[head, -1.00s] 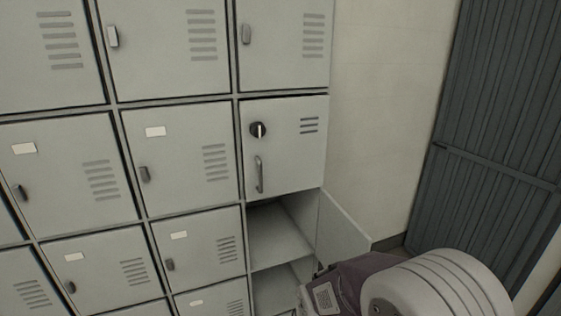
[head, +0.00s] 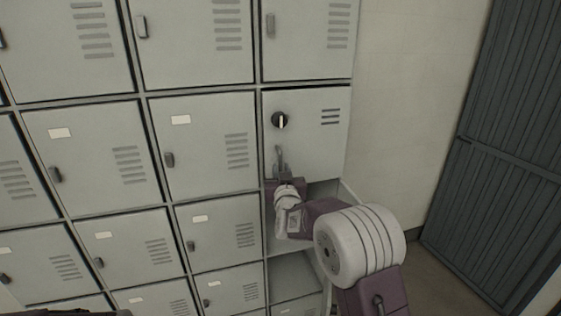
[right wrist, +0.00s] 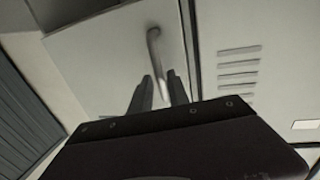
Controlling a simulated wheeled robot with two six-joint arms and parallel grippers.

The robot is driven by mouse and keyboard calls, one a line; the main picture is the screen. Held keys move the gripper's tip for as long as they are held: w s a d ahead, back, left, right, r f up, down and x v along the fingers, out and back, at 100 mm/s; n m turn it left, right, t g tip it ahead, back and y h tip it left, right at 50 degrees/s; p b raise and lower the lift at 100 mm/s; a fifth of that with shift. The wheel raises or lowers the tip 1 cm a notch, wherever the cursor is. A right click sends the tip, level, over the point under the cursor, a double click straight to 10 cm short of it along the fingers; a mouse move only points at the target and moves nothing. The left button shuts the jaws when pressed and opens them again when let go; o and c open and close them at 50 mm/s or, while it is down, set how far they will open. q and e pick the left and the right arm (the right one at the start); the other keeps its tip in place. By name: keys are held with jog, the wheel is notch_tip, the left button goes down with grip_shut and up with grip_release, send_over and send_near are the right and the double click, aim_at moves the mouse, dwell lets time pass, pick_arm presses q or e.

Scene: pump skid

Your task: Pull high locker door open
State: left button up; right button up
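The high locker door (head: 330,150) is the grey door with a round black knob (head: 280,120) and a vertical bar handle (head: 279,153). It looks shut in the head view. My right gripper (head: 282,172) is at the lower part of the handle, partly hidden by my own wrist. In the right wrist view, the two dark fingers of my right gripper (right wrist: 160,88) are apart, one on each side of the handle (right wrist: 154,45). Gaps show beside the handle, and I cannot tell whether either finger touches it.
Shut locker doors (head: 205,145) fill the left side and the row above. Below the high door are open compartments (head: 293,275), with an open door edge at their right. A pale wall (head: 415,90) and a dark ribbed metal door (head: 500,160) stand to the right.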

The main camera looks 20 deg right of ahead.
aim_at(281, 166)
jog(key=w, duration=0.3)
jog(key=shift+w+d+p, duration=0.15)
jog(key=shift+d+p, duration=0.1)
jog(key=shift+p, duration=0.15)
jog(key=shift+c, duration=0.3)
grip_shut()
dwell(0.8)
